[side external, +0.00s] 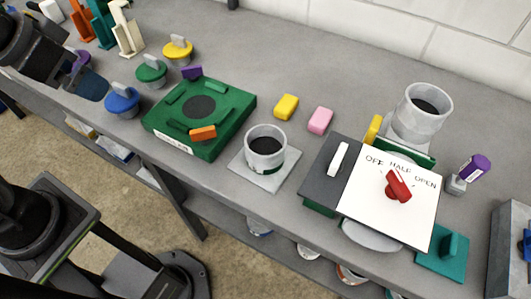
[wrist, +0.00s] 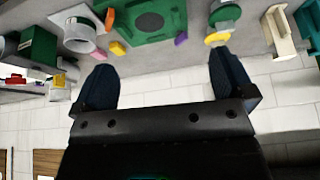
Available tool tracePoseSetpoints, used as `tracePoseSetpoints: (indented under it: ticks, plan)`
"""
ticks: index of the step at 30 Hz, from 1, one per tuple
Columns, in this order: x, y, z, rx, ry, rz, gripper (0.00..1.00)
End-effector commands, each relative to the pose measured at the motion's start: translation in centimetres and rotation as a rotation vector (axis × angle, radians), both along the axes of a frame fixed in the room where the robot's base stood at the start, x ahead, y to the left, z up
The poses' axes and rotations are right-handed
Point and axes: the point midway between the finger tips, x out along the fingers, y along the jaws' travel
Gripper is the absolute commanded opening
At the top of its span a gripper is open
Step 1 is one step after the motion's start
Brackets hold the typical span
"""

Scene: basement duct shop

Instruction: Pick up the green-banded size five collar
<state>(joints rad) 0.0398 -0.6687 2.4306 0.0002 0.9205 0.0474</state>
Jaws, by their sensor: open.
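A short grey collar (side external: 265,150) stands upright on a pale square plate (side external: 284,170), with a small green mark low on its side. It also shows at the upper left of the wrist view (wrist: 78,38). A second grey collar (side external: 424,108) stands at the right behind the panel. No size marking is readable on either. My gripper (wrist: 160,62) is open and empty, its dark fingers wide apart. In the side view it is at the upper left, partly cut off, well away from both collars.
A green box (side external: 228,110) with an orange piece is left of the plate. Yellow (side external: 286,107) and pink (side external: 320,121) blocks lie behind. A white dial panel (side external: 385,215) with a red knob stands right. Coloured knobbed discs (side external: 151,70) line the left. Bare bench lies behind.

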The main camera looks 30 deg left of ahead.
Motion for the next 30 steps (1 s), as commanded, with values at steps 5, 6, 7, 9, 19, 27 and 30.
tracePoseSetpoints:
  ticks: [5, 6, 7, 9, 19, 27, 30]
  plan:
    - [4.5, -3.5, 1.4, 0.062, 0.094, -0.243, 1.00]
    - [5.5, -4.5, 1.6, 0.079, 0.115, -0.304, 1.00]
    - [6.3, -5.3, 1.6, 0.090, 0.129, -0.350, 1.00]
    - [8.1, -7.3, 1.5, 0.117, 0.166, -0.455, 1.00]
    - [14.1, -19.0, -2.9, 0.238, 0.318, -0.952, 1.00]
    - [15.1, -25.2, -6.8, 0.293, 0.381, -1.186, 1.00]
    - [15.1, -25.7, -7.6, 0.298, 0.389, -1.208, 1.00]
